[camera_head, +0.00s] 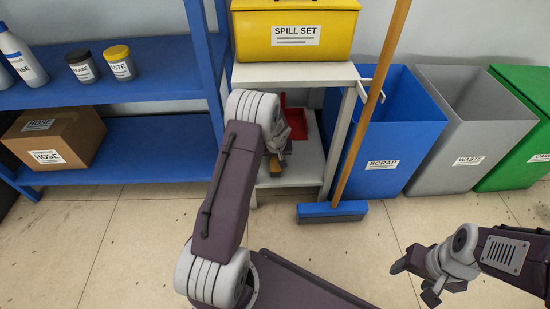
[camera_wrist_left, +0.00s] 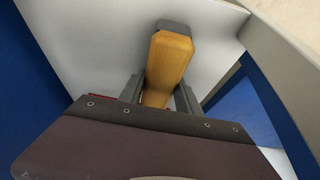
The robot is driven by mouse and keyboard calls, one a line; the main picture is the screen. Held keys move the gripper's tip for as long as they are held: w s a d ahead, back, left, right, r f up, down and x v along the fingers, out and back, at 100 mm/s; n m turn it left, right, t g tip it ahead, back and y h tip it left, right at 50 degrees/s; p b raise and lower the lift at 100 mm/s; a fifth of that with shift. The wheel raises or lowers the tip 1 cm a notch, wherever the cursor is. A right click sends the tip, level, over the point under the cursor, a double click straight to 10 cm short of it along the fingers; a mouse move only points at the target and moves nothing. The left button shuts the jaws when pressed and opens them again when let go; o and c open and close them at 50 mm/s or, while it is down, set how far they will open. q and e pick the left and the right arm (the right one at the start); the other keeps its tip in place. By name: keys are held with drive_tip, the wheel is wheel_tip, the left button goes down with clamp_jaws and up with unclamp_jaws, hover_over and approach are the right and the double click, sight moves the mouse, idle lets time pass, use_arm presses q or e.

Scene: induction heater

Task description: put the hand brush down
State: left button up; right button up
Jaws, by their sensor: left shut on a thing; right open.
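The hand brush shows as a wooden bar with a grey end (camera_wrist_left: 168,62) in the left wrist view. It also shows as a small yellowish piece (camera_head: 276,164) in the head view. My left gripper (camera_wrist_left: 158,95) is shut on it, one finger on each side. The brush is inside the white stand (camera_head: 288,181), over its lower shelf. I cannot tell whether it touches the shelf. My forearm hides most of the left gripper and brush in the head view. My right gripper (camera_head: 414,282) is open and empty above the floor at the lower right.
A red dustpan (camera_head: 296,122) is in the stand beside my left gripper. A broom (camera_head: 372,105) leans at the stand's right, before the blue scrap bin (camera_head: 399,150). Blue shelving (camera_head: 150,120) stands close left.

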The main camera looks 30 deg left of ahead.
use_arm(q)
drive_tip(key=o, duration=1.3)
drive_tip(key=shift+f, duration=0.1)
drive_tip(key=p+v, duration=0.6)
drive_tip(key=v, duration=0.5)
drive_tip(key=shift+r, duration=0.45)
drive_tip(key=s+d+r+m+g+h, duration=0.1)
drive_tip(key=s+d+r+m, duration=0.1)
drive_tip(key=s+d, duration=0.2)
drive_tip(key=s+d+r+m+g, duration=0.1)
drive_tip(key=s+d, duration=0.3)
drive_tip(key=s, duration=0.6)
drive_tip(key=s+d+r+m+h, duration=0.1)
drive_tip(key=s+d+r+m, duration=0.2)
drive_tip(key=s+d, duration=0.2)
drive_tip(key=shift+s+d+r+g+h, duration=0.1)
drive_tip(key=shift+s+g+h, duration=0.1)
drive_tip(key=shift+s, duration=0.55)
drive_tip(key=shift+s+r+g+h, duration=0.1)
drive_tip(key=shift+s+r+g, duration=0.1)
drive_tip(key=shift+s, duration=0.55)
